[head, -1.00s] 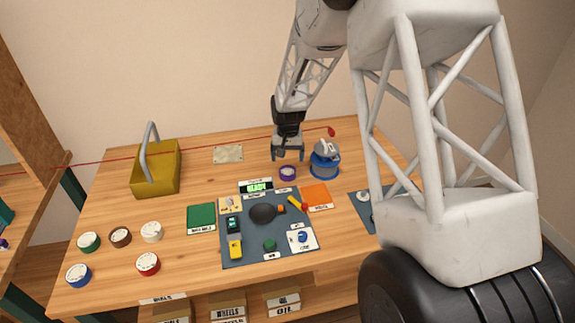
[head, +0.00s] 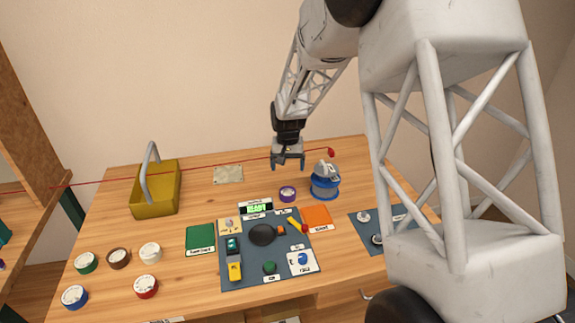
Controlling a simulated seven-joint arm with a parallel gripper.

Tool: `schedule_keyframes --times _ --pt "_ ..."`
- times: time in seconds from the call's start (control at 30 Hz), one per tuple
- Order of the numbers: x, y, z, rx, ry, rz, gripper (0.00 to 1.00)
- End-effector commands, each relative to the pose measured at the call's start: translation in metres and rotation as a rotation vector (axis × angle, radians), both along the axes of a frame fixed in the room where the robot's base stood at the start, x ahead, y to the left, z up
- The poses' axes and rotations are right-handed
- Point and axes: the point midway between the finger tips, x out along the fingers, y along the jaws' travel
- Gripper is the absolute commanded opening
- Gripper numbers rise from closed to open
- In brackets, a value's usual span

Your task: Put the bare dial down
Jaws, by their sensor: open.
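A small purple dial (head: 288,194) with a pale face lies flat on the wooden table near its back, with no handset on it. My gripper (head: 287,167) hangs above it, fingers pointing down, open and empty, with a visible gap to the dial. A blue dial phone (head: 325,188) with a grey top stands just right of the purple dial. On the left of the table lie further round dials: green (head: 84,262), brown (head: 119,258), white (head: 150,252), blue (head: 74,297) and red (head: 146,286).
A grey mat (head: 228,279) with small parts and a lit display (head: 256,208) lies in front. A green square (head: 200,237) and an orange square (head: 316,216) flank it. A yellow basket (head: 154,195) stands back left. A second mat (head: 365,235) lies right.

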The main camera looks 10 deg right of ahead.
Motion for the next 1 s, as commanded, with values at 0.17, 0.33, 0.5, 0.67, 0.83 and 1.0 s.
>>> schedule_keyframes --times 0.17,0.33,0.5,0.67,0.83,1.0 --pt "-0.001 0.000 0.001 0.000 -0.001 0.001 0.88" --pt "-0.011 0.001 0.013 -0.001 -0.007 0.007 0.88" --pt "-0.034 0.002 0.040 -0.002 -0.023 0.021 0.88" --pt "-0.069 0.004 0.073 -0.003 -0.043 0.040 0.88" --pt "-0.110 0.006 0.107 -0.006 -0.068 0.064 0.88" --pt "-0.155 0.008 0.134 -0.008 -0.089 0.087 0.88"
